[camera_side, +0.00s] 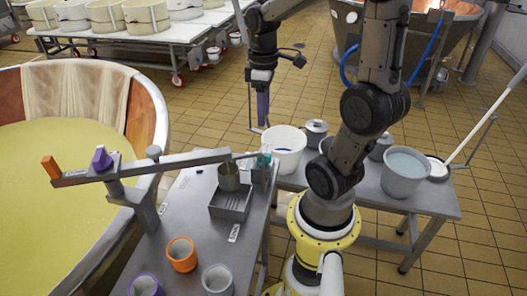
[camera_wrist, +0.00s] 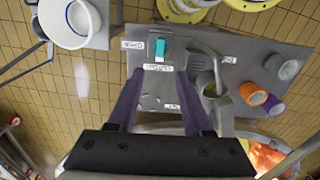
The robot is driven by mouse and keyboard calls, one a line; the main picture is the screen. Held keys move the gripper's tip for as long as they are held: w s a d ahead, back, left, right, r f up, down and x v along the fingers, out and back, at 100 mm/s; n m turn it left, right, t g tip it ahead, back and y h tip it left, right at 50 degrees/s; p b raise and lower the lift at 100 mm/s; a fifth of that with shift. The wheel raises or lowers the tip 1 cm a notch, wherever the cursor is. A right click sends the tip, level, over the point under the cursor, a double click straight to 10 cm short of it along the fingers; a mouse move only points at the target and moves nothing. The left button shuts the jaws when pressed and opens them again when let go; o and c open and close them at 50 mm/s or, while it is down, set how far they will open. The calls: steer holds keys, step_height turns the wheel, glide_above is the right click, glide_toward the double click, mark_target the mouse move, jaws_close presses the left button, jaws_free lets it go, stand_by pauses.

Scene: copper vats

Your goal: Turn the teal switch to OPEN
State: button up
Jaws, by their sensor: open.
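The teal switch (camera_side: 265,156) is at the far end of the steel table, partly hidden behind the bar's end in the side view. In the wrist view the teal switch (camera_wrist: 161,49) stands on the table beside small white labels (camera_wrist: 158,67), whose text I cannot read with certainty. I cannot tell its exact setting. My gripper (camera_side: 263,122) hangs fingers down above the switch's height, apart from it. In the wrist view its two purple fingers (camera_wrist: 158,84) are spread wide with nothing between them, and the switch shows beyond their tips.
A grey bar (camera_side: 150,168) with orange and purple blocks reaches over the steel table (camera_side: 190,220) towards the switch. A metal cup (camera_side: 229,176) hangs over a grey box (camera_side: 232,204). Orange (camera_side: 181,254) and other cups stand nearer. A white bucket (camera_side: 284,150) is close right of the switch.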

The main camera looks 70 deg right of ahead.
step_height(320, 180, down, 14)
steer(key=shift+r, duration=0.2)
stand_by(0.4)
jaws_close()
